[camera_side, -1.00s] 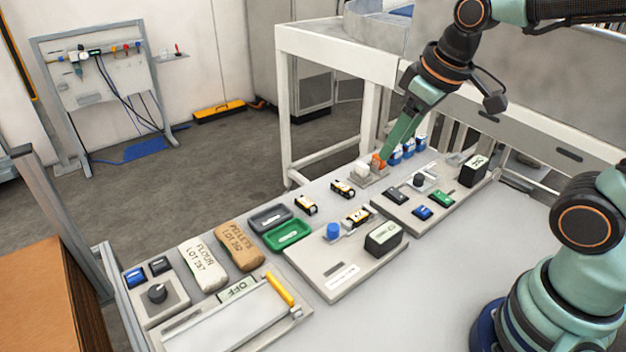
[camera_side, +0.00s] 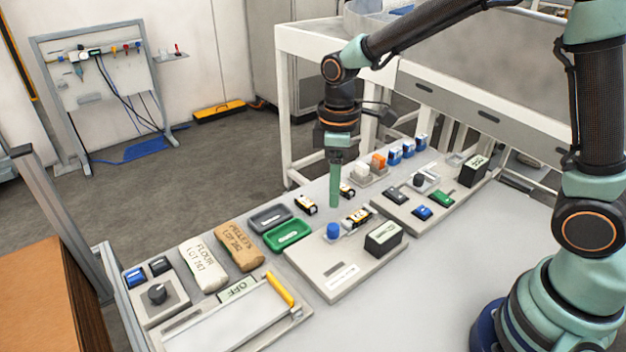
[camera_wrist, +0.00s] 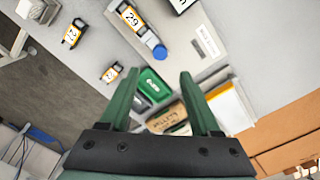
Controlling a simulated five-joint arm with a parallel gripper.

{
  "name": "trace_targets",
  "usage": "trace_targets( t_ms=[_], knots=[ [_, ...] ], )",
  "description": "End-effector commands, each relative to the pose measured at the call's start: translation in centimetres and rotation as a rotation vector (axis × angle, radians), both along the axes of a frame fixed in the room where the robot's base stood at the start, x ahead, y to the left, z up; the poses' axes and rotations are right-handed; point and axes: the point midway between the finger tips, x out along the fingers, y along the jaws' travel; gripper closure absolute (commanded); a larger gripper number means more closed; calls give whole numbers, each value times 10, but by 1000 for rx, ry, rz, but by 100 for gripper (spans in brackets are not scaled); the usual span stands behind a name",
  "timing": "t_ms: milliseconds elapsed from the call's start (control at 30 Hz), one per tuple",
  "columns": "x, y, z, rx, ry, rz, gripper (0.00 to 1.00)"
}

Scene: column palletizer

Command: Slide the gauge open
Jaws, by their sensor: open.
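The likely gauge is on a light grey board (camera_side: 310,262): a blue knob (camera_side: 333,231) beside a black, white and yellow block (camera_side: 357,216), with a dark display box (camera_side: 383,237) to the right. In the wrist view the blue knob (camera_wrist: 160,52) is at the end of a rail by the block marked 29 (camera_wrist: 130,16). I cannot tell how far the slide is open. My gripper (camera_side: 334,206) points down just above and behind the blue knob. In the wrist view my gripper (camera_wrist: 160,75) has its fingers apart, with nothing held.
Green (camera_side: 287,234) and dark (camera_side: 269,217) trays, a pellets bag (camera_side: 239,246) and a flour bag (camera_side: 203,264) lie left of the board. Another board with switches (camera_side: 415,205) is behind right. Loose numbered blocks (camera_side: 306,204) stand nearby. The front right table is clear.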

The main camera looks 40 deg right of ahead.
Motion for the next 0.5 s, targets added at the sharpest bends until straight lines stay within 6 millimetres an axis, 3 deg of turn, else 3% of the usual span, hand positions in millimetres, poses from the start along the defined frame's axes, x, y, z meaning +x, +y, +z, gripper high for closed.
trace_targets(
  t_ms=[300, 500],
  knots=[
    [-1, -1, -63, -1, 6, -2, 36],
    [-1, 0, -87, 0, 3, -2, 36]
  ],
)
